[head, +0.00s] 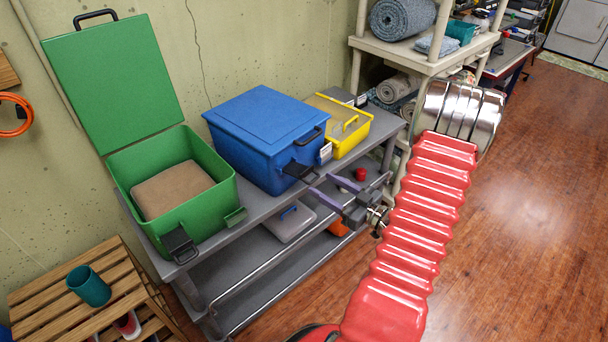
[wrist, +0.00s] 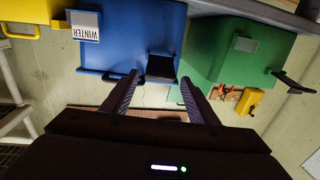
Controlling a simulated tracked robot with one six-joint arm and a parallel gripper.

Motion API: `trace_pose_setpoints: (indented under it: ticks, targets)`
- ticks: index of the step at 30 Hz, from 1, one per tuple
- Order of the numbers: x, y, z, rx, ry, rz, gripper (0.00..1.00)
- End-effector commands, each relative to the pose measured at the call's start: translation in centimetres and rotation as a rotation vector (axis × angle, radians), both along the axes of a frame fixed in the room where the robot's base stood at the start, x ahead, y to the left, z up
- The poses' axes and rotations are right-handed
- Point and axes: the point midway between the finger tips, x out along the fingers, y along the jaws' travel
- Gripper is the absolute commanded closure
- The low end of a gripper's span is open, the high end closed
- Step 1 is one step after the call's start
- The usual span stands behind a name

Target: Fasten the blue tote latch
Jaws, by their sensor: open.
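The blue tote (head: 245,152) stands on the grey bench with its lid (head: 262,115) down. Its black latch (head: 298,169) sticks out from the front wall like a lowered flap, apart from the lid edge. The latch also shows in the wrist view (wrist: 161,68), in line with the gap between my fingers. My gripper (head: 321,184) is open and empty, with its purple fingers pointing at the latch from the front right. In the wrist view, my gripper (wrist: 160,77) has one finger on each side of the latch. I cannot tell whether they touch it.
The green tote (head: 205,210) stands open at left, its lid (head: 112,80) raised. A yellow tote (head: 345,138) stands close on the right. A rail (head: 265,290) runs along the bench front. The floor at right is clear.

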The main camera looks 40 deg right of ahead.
Motion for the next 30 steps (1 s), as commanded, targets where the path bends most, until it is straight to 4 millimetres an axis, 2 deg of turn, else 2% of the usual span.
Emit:
trace_pose_setpoints:
  ticks: [18, 24, 30]
  targets:
    - [7.5, 1.3, -0.1, 0.000, 0.001, 0.003, 0.46]
    - [8.3, 1.4, 0.0, 0.001, 0.000, 0.002, 0.46]
    - [8.3, 1.4, 0.0, 0.001, 0.000, 0.002, 0.46]
